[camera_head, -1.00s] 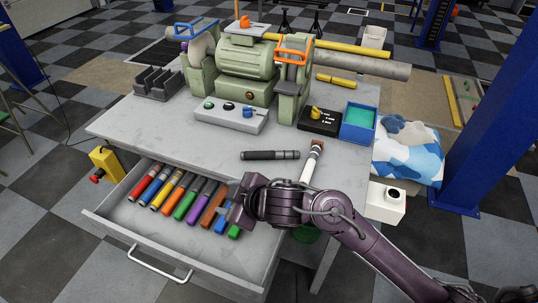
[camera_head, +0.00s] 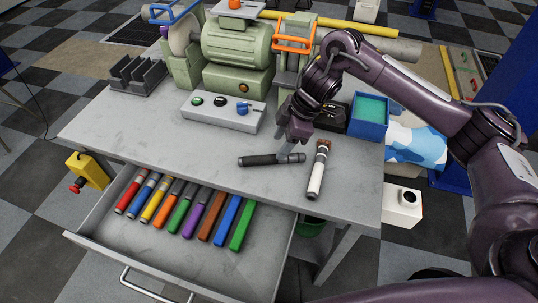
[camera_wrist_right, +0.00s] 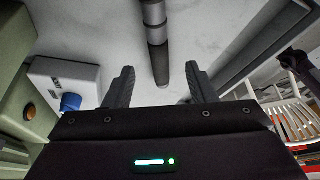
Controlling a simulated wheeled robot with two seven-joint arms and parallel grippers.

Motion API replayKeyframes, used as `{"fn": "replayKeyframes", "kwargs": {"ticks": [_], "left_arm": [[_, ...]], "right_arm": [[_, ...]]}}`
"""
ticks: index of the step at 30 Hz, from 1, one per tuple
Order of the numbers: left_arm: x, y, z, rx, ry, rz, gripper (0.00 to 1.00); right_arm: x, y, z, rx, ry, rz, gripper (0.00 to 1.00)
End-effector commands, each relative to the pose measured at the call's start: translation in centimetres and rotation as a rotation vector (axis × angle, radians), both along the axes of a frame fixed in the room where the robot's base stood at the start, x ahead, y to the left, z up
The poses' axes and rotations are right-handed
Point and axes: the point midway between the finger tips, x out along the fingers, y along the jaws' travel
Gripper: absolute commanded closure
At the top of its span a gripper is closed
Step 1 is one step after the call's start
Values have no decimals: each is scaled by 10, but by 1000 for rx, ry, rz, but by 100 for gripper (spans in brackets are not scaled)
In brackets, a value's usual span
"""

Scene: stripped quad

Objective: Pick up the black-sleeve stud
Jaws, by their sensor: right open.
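The black-sleeve stud (camera_head: 262,160) lies on the grey workbench top, with its bare grey end pointing right. My right gripper (camera_head: 292,138) is open and empty above the bench, over the back side of the stud's right part. In the right wrist view the stud (camera_wrist_right: 157,45) lies ahead, running toward the gap between the two spread fingers (camera_wrist_right: 160,88), apart from both. My left gripper is not in view.
A white-sleeve stud (camera_head: 316,175) lies just right of the black one. A control box (camera_head: 222,110), a green grinder (camera_head: 238,55) and a blue bin (camera_head: 368,130) stand behind. The open drawer (camera_head: 130,240) in front holds several coloured studs.

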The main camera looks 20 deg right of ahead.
Motion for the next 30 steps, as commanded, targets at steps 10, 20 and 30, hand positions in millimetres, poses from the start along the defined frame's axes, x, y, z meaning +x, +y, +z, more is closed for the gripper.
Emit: {"fn": "replayKeyframes", "kwargs": {"ticks": [10,20,30], "left_arm": [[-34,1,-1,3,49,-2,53],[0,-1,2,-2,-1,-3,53],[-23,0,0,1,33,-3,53]], "right_arm": [[2,18,-39,0,2,0,49],[4,22,-49,0,-5,0,52],[4,22,-49,0,-4,1,96]]}}
